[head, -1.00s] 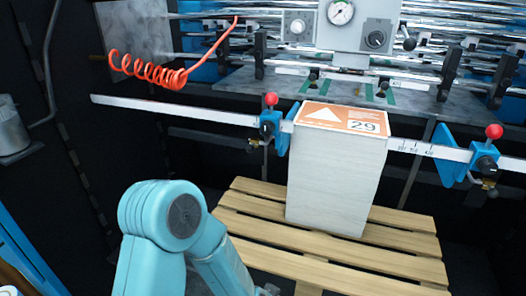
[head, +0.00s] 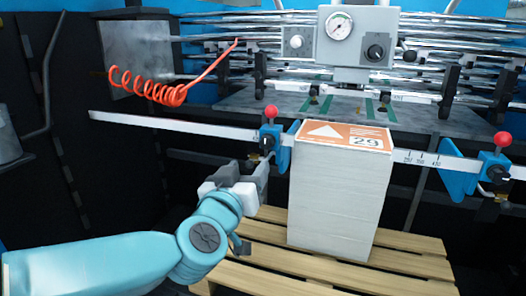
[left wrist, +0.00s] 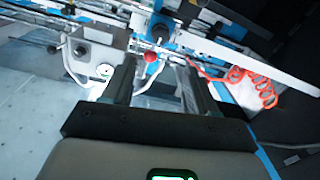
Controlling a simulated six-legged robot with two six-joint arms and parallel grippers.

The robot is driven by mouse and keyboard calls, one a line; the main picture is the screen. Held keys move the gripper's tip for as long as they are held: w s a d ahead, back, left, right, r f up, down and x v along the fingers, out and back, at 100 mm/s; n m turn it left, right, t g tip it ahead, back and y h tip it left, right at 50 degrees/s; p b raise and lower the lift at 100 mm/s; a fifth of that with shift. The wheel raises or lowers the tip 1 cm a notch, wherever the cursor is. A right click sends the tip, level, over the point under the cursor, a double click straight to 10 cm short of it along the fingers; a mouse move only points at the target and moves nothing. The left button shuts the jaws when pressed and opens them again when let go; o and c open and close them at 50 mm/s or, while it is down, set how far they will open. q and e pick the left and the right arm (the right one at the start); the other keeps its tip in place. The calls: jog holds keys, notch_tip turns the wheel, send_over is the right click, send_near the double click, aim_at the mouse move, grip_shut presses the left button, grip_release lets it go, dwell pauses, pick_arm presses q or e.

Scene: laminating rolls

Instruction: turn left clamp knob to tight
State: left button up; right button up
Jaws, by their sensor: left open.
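The left clamp (head: 270,134) is a blue block on the white ruled rail, with a red ball on top and a dark round knob (head: 267,144) on its front. My left gripper (head: 258,174) is open and empty, just below and in front of this clamp, apart from it as far as I can tell. In the left wrist view the two dark fingers of the gripper (left wrist: 157,76) stand apart, with the clamp's red ball (left wrist: 151,57) and blue body (left wrist: 160,28) beyond their tips. The knob's setting is too small to read. My right gripper is not in view.
A tall white stack (head: 335,200) with an orange label marked 29 stands on a wooden pallet (head: 410,268), close right of the left clamp. A second blue clamp (head: 490,168) is on the right. An orange coiled hose (head: 150,87) hangs at upper left. A gauge box (head: 352,40) is behind.

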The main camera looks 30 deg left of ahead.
aim_at(265, 143)
pick_arm(q)
jog(key=x, duration=1.2)
jog(key=c, duration=1.1)
